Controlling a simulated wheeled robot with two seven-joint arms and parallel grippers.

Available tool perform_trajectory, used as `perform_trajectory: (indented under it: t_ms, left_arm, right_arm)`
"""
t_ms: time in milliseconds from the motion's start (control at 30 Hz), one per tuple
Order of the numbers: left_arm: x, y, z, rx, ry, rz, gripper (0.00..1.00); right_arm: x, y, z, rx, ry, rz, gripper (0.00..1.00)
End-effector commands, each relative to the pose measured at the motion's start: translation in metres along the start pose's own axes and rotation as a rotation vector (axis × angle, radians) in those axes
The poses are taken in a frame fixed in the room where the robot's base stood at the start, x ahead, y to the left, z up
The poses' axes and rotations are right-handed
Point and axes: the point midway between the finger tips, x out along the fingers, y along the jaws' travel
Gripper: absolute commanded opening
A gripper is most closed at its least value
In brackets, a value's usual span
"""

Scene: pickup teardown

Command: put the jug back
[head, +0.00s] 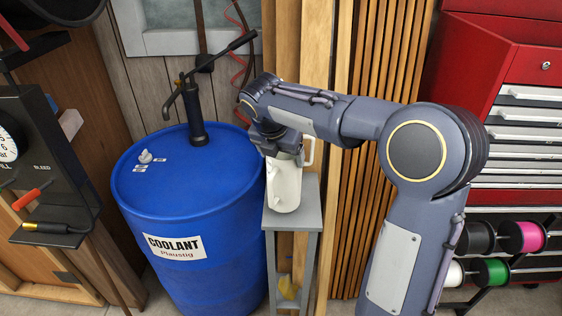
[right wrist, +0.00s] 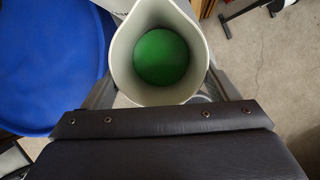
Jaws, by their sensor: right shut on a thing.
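The jug (head: 284,187) is white and upright, over the top of a narrow grey stand (head: 306,205) beside the blue drum. I cannot tell for certain whether its base touches the stand. My right gripper (head: 282,153) reaches in from the right and is shut on the jug near its upper part. The jug's handle shows on its right side. In the right wrist view the open mouth of the jug (right wrist: 122,70) shows green liquid inside. My left gripper is not in view.
A blue coolant drum (head: 190,225) with a hand pump (head: 197,115) on its lid stands left of the stand. Wooden slats (head: 368,60) rise behind. A red tool cabinet (head: 525,65) and spools (head: 522,237) are at the right. A black gauge panel (head: 45,165) is at the left.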

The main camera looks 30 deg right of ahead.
Motion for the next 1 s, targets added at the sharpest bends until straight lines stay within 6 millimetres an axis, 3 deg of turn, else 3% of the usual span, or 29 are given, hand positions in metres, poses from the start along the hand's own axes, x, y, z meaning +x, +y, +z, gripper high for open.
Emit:
perform_trajectory:
  t_ms: [200,567,600,733,1000]
  left_arm:
    - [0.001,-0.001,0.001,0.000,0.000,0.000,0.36]
    - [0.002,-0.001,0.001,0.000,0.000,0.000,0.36]
    - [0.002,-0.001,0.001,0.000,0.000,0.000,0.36]
    - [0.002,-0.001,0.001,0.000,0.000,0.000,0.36]
    - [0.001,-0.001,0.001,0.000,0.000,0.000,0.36]
  right_arm:
    - [0.020,0.000,-0.009,-0.001,0.000,0.001,0.10]
    - [0.023,0.000,-0.011,-0.001,-0.001,0.002,0.10]
    - [0.025,0.000,-0.012,-0.001,0.002,0.000,0.82]
    - [0.024,0.000,-0.012,-0.001,0.002,0.000,0.99]
    - [0.022,0.000,-0.011,-0.001,0.002,0.000,1.00]
